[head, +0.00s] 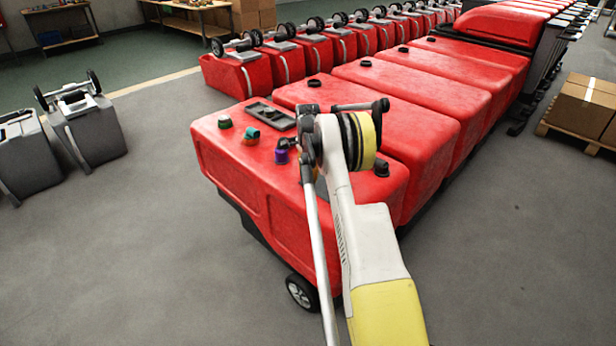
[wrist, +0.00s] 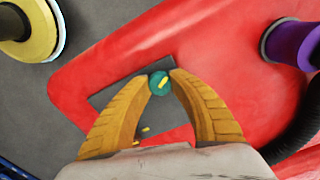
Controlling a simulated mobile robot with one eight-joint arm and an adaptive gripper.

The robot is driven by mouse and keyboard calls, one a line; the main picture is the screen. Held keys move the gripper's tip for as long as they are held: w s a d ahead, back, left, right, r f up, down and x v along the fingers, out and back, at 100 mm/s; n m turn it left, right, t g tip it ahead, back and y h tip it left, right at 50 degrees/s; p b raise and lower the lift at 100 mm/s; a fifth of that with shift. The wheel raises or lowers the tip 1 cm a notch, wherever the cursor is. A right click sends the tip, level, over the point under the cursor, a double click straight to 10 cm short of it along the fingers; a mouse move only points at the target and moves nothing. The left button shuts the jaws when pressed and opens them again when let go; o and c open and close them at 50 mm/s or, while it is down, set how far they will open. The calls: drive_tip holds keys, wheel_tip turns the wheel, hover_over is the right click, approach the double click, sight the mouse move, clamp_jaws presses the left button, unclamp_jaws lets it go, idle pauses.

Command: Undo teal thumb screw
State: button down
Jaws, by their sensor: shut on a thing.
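The teal thumb screw (wrist: 159,83) is a small round teal head with a yellow mark across it, seen in the wrist view. My gripper (wrist: 161,79) has its two ribbed yellow fingers closing in from both sides, with the fingertips against the screw head. The screw lies over a grey, four-sided area (wrist: 118,97) in the red tank's surface; I cannot tell whether its shaft is still seated. In the head view my arm reaches over the nearest red tank (head: 255,205), and the fingers and screw are hidden behind it.
A purple cap (head: 281,156) stands close by, also in the wrist view (wrist: 292,42), beside a black ribbed hose (wrist: 300,130). A green cap (head: 225,122) and a teal-and-orange fitting (head: 250,136) sit farther left on the tank.

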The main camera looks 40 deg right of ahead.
drive_tip(key=n, duration=0.5)
drive_tip(key=shift+n+p, duration=0.3)
drive_tip(key=n, duration=0.6)
drive_tip(key=shift+s+a, duration=0.1)
drive_tip(key=n, duration=0.6)
drive_tip(key=shift+f+n+p, duration=0.1)
drive_tip(key=shift+n+p, duration=0.2)
drive_tip(key=shift+p, duration=0.1)
drive_tip(key=n, duration=0.5)
drive_tip(key=shift+n, duration=0.4)
drive_tip(key=c, duration=1.1)
unclamp_jaws()
